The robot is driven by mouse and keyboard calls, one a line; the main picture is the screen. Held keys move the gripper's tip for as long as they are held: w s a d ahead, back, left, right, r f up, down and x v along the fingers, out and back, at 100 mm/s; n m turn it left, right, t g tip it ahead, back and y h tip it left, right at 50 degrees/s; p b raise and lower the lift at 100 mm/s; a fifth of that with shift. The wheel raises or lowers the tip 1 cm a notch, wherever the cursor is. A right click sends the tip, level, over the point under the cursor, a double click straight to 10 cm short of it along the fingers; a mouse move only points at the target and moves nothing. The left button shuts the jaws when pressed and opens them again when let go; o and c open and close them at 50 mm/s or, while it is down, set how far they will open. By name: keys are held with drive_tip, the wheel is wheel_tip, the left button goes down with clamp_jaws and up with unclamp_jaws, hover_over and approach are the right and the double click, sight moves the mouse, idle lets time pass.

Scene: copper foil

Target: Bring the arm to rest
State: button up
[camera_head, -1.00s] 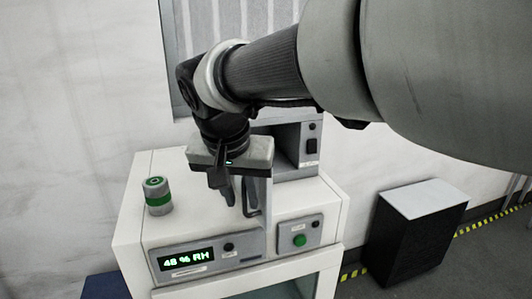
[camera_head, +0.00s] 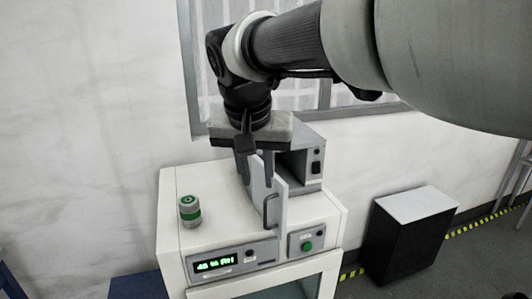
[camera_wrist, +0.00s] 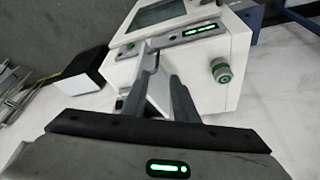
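My gripper (camera_head: 257,181) hangs fingers-down from my arm above the white cabinet, in front of an upright pale door panel (camera_head: 282,200) with a dark handle. In the wrist view my gripper (camera_wrist: 158,72) has its two dark fingers apart, with a gap between them. I see nothing held between them. The pale panel shows behind this gap; whether a finger touches it I cannot tell. The panel belongs to a grey box (camera_head: 312,150) whose dark opening shows. A grey-and-green cylinder (camera_head: 190,211) stands upright on the cabinet, left of my gripper; it also shows in the wrist view (camera_wrist: 221,71).
The white cabinet (camera_head: 180,262) carries a lit humidity display (camera_head: 216,263) and a green button (camera_head: 307,246). A black block with a white top (camera_head: 417,205) stands on the floor at right. A window (camera_head: 200,70) is behind. The cabinet top's left side is mostly clear.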

drive_tip(key=shift+s+r, duration=0.25)
drive_tip(key=shift+r, duration=0.4)
drive_tip(key=s+d+f, duration=0.3)
drive_tip(key=s+d, duration=0.5)
drive_tip(key=s+d+f+n+t, duration=0.1)
drive_tip(key=s+d+f, duration=0.3)
drive_tip(key=s+d, duration=0.4)
drive_tip(key=shift+s+f+n+y, duration=0.25)
drive_tip(key=shift+s+n+y, duration=0.05)
drive_tip(key=shift+s, duration=0.1)
